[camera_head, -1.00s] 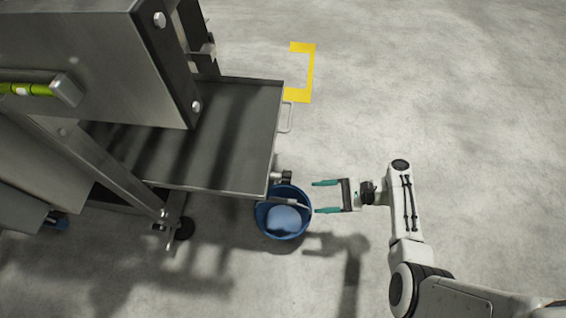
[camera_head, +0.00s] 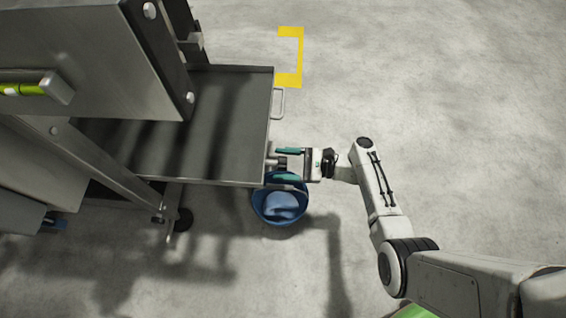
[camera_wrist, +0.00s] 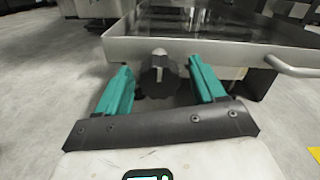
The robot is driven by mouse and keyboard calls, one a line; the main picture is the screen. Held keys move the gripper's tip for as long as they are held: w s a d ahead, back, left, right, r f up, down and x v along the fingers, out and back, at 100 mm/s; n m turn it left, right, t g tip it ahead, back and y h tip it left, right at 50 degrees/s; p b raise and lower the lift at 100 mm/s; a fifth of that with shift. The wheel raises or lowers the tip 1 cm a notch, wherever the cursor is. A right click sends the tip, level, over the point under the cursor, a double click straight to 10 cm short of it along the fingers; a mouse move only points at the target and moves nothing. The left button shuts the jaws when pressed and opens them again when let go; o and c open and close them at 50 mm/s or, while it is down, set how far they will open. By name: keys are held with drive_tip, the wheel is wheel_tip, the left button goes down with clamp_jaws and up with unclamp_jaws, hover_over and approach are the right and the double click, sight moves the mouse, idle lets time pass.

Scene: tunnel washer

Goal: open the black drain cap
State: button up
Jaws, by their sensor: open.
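The black drain cap (camera_wrist: 159,76) is a ribbed knob on a short metal pipe under the front edge of the metal tray (camera_wrist: 200,45). In the wrist view it sits between the two teal fingers of my gripper (camera_wrist: 163,86), with a gap showing on either side. My gripper (camera_head: 288,164) is open. In the head view its fingers reach to the tray's right edge, above the bucket's rim, and the cap is hard to make out between them.
A blue bucket (camera_head: 279,207) with pale contents stands on the floor below the drain. The tray's side handle (camera_head: 278,103) sticks out near my gripper. A machine leg stands left of the bucket. A yellow floor mark (camera_head: 290,80) lies beyond; the floor to the right is clear.

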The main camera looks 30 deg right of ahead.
drive_tip(key=shift+w+a, duration=0.15)
drive_tip(key=shift+a, duration=0.05)
drive_tip(key=c, duration=1)
